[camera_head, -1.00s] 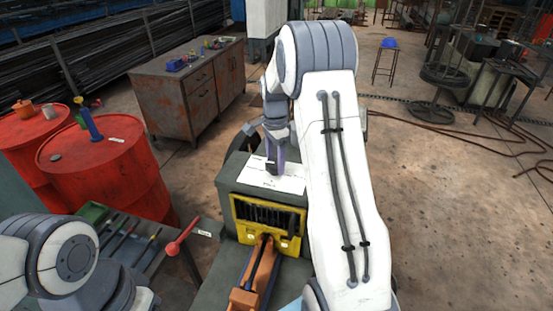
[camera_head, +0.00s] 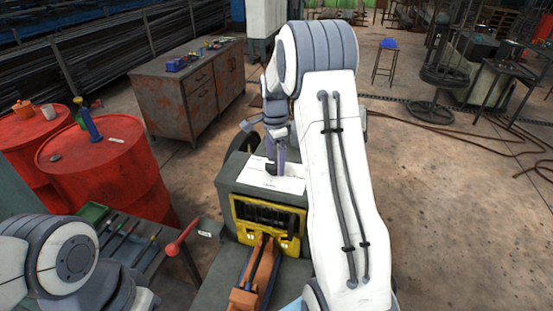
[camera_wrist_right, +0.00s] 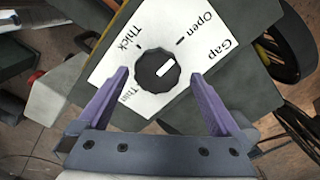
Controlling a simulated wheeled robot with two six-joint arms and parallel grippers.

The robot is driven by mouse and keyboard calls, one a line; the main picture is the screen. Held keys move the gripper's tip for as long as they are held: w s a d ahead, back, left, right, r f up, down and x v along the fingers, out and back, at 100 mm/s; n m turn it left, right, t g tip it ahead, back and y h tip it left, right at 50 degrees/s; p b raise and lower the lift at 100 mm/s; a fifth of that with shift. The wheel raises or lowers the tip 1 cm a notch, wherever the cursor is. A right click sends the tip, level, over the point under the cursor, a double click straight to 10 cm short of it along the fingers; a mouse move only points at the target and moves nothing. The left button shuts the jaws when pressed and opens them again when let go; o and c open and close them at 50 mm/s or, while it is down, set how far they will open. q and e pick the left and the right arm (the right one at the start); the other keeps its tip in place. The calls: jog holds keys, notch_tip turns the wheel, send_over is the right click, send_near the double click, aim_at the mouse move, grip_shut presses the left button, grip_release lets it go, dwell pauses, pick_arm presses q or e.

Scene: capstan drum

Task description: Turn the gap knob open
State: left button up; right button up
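The gap knob (camera_wrist_right: 155,71) is a round black knob with a white pointer bar, on a white label plate (camera_wrist_right: 112,76) in the right wrist view. The plate reads Gap, Open, Thick and Thin. The bar slants toward the upper right; the tick by Open lies above it. My right gripper (camera_wrist_right: 158,76) is open, with one purple finger on each side of the knob and visible gaps to both. In the head view my right gripper (camera_head: 275,166) is over the white plate (camera_head: 287,183) on top of the grey machine; the knob is hidden there. My left gripper is out of view.
The machine has a yellow front frame (camera_head: 268,222) with an orange part (camera_head: 256,275) before it. A red-handled lever (camera_head: 182,238) and a tool tray (camera_head: 130,240) are to its left. Red drums (camera_head: 105,165) and a rusty cabinet (camera_head: 188,92) stand beyond.

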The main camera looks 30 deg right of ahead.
aim_at(275, 163)
jog(key=shift+f, duration=0.1)
jog(key=shift+r, duration=0.2)
notch_tip(275, 163, up, 10)
jog(key=b, duration=0.2)
jog(key=shift+b, duration=0.4)
